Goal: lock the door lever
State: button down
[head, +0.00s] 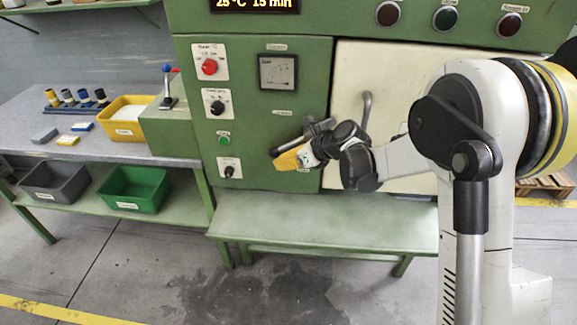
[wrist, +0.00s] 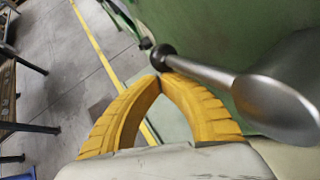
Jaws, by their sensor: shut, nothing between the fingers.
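A grey metal lever with a black ball knob (head: 275,152) is on the green cabinet front beside the cream door (head: 400,85). It slants down to the left in the head view. In the wrist view the lever (wrist: 215,76) runs from its knob to a broad metal end at the right. My gripper (head: 280,163) has yellow fingers and is just below the lever's knob end. In the wrist view its fingertips (wrist: 161,78) meet, with nothing between them, close to the knob. I cannot tell whether they touch the lever. My wrist hides the lever's pivot side.
A grey upright handle (head: 366,108) is on the cream door. Knobs and a gauge (head: 278,71) are on the cabinet to the left. A green shelf (head: 320,215) juts out below. A workbench (head: 100,140) with bins stands at the left.

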jog(key=shift+a+r+p, duration=0.4)
jog(key=shift+a+r, duration=0.05)
jog(key=shift+r, duration=0.45)
jog(key=shift+a+r+p, duration=0.4)
jog(key=shift+a+r, duration=0.1)
jog(key=shift+r, duration=0.35)
jog(key=shift+a+r+p, duration=0.4)
jog(key=shift+a+r, duration=0.05)
jog(key=shift+r, duration=0.45)
jog(key=shift+f, duration=0.1)
